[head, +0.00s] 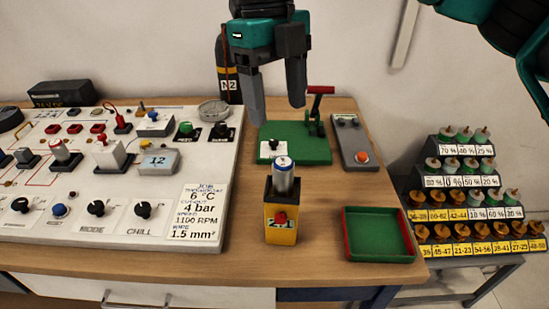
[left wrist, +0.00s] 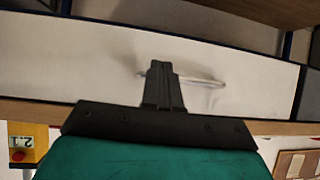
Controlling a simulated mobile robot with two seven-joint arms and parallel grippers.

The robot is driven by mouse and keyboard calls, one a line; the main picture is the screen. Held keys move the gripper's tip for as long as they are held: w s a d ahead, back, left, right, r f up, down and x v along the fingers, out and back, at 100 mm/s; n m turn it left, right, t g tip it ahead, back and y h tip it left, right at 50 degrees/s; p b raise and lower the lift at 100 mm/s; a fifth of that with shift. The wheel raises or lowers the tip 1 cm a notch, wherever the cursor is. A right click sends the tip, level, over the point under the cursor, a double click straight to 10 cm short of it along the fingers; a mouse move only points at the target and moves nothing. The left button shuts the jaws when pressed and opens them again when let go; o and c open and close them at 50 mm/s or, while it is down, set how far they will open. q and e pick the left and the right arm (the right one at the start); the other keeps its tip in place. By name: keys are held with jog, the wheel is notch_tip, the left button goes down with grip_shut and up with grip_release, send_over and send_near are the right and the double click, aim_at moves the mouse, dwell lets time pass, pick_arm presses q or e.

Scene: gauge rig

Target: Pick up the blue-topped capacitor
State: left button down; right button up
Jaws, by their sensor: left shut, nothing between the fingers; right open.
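The blue-topped capacitor (head: 284,180) is a silver can with a blue ring on its top. It stands upright in the top of a yellow and black box (head: 281,222) marked 2.1, near the bench front. My right gripper (head: 278,110) is open and empty, fingers pointing down, above the capacitor in the picture and apart from it. My left gripper (left wrist: 163,85) is shut and empty in the left wrist view, in front of a white drawer front (left wrist: 80,65) with a bar handle (left wrist: 200,79). The yellow box also shows there (left wrist: 24,142). The left gripper is not in the head view.
A control panel (head: 215,150) with knobs and a red-topped can (head: 64,152) fills the left. A green press (head: 305,150), grey switch box (head: 352,142) and empty red-green tray (head: 378,258) are on the right. A stepped rack (head: 425,200) of labelled parts stands beyond the bench.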

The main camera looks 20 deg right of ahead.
aim_at(282, 163)
jog(key=f, duration=0.2)
jog(key=s+f, duration=0.1)
jog(key=f, duration=0.3)
jog(key=shift+s+d+f, duration=0.15)
jog(key=shift+d+f, duration=0.1)
jog(key=shift+s+d+f+p, duration=0.15)
jog(key=shift+f+p, duration=0.1)
jog(key=shift+f, duration=1.3)
jog(key=shift+s+a+f+p, duration=0.15)
jog(key=shift+f+p, duration=0.1)
jog(key=shift+f, duration=1.25)
jog(key=shift+c, duration=0.4)
jog(key=c, duration=1.1)
